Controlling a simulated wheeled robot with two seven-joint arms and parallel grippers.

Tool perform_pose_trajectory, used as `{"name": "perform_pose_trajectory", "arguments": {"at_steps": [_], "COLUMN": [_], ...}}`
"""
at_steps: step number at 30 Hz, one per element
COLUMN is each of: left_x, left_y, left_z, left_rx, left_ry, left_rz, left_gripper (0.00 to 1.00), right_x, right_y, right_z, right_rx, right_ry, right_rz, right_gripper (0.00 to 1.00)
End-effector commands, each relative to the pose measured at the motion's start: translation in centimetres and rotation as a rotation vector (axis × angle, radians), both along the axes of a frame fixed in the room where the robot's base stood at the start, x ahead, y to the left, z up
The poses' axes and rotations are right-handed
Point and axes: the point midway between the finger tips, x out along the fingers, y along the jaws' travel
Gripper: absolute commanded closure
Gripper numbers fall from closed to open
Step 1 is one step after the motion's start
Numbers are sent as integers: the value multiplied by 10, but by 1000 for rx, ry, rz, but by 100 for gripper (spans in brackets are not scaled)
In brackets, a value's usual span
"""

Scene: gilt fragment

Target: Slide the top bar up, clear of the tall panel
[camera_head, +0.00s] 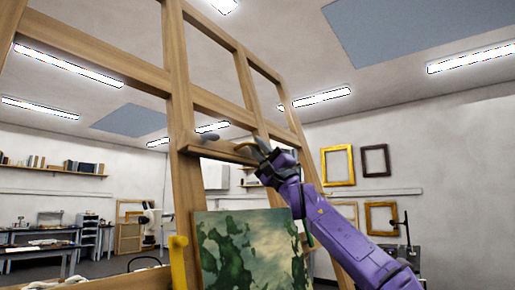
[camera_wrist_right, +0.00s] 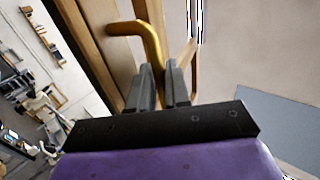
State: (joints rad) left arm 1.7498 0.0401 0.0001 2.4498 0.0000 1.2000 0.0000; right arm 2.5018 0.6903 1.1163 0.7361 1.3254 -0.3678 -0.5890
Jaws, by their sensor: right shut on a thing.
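The top bar (camera_head: 220,153) is a short wooden piece across the lower middle of the wooden easel (camera_head: 180,110), with a grey knob (camera_head: 208,137) on it. The tall panel (camera_head: 250,245), painted green and cream, stands upright below; a gap shows between its top edge and the bar. My right gripper (camera_head: 263,148) is at the right end of the bar. In the right wrist view its fingers (camera_wrist_right: 163,80) are shut on a brass-coloured bent handle (camera_wrist_right: 150,38). The fingers hide the handle's lower end. My left gripper is not in view.
A yellow upright piece (camera_head: 178,262) stands at the panel's left edge. The easel's upper crossbar (camera_head: 215,105) runs above the top bar. Work tables (camera_head: 40,250) and a shelf (camera_head: 55,171) are far left. Empty frames (camera_head: 337,166) hang on the back wall.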

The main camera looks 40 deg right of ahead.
Motion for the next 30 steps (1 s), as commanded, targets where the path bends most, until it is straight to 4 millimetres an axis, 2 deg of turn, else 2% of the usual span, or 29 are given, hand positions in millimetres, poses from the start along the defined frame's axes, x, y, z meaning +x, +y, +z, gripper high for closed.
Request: {"name": "perform_pose_trajectory", "arguments": {"at_steps": [15, 17, 24, 30], "left_x": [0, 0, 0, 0], "left_y": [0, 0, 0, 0], "left_z": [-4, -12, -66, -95], "left_rx": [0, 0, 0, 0], "left_ry": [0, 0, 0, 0], "left_rz": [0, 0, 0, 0], "left_gripper": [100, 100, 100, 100], "right_x": [3, -1, -32, -58], "right_y": [3, 1, -9, -17], "right_z": [-6, -13, -54, -78], "right_rx": [-4, -4, -2, -1], "right_ry": [6, 5, 1, 0], "right_rz": [3, 2, 1, 2], "right_gripper": [77, 77, 77, 77]}}
